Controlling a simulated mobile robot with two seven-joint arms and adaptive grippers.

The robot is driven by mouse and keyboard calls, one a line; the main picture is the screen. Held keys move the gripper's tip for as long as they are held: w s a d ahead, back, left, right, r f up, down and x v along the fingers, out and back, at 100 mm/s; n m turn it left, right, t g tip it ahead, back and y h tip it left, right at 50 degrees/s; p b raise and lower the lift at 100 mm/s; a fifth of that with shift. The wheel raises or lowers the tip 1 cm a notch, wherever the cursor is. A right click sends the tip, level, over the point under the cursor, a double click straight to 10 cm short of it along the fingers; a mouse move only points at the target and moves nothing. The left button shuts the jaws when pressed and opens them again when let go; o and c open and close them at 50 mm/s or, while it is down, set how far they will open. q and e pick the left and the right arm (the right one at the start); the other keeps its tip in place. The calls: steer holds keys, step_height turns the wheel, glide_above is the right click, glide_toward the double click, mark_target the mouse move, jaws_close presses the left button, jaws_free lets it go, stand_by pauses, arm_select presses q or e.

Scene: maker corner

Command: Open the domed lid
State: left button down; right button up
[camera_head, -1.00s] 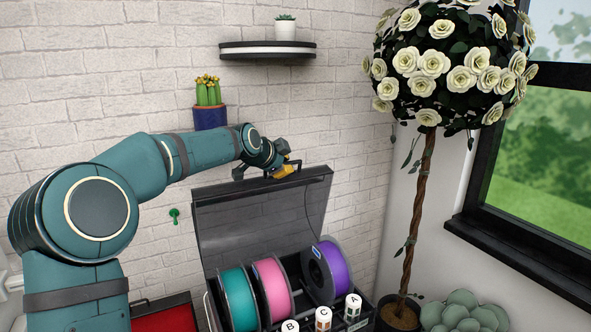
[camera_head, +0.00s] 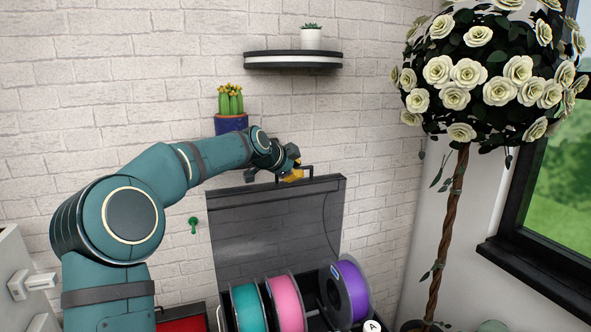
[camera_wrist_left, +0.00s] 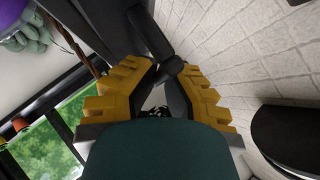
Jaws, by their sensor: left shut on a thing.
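The domed lid (camera_head: 270,225) is a dark, see-through cover that stands raised, nearly upright, at the back of the spool box. Its handle (camera_head: 308,170) is a black bar on the top edge; it also shows in the left wrist view (camera_wrist_left: 150,35). My left gripper (camera_head: 292,174) is at the left part of this handle, its yellow fingers shut on it. In the left wrist view the gripper's fingers (camera_wrist_left: 172,72) close from both sides on the dark bar. My right gripper is out of view.
In the box stand a teal spool (camera_head: 248,308), a pink spool (camera_head: 287,303) and a purple spool (camera_head: 353,290). A potted cactus (camera_head: 231,122) stands close above my left forearm. A wall shelf (camera_head: 293,60) is higher up. A rose tree (camera_head: 448,240) stands at the right.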

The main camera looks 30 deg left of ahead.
arm_select(q)
steer(key=c, duration=1)
jaws_free()
steer(key=shift+f, duration=0.45)
steer(key=shift+s, duration=0.15)
steer(key=v, duration=1.2)
steer(key=shift+r, duration=0.45)
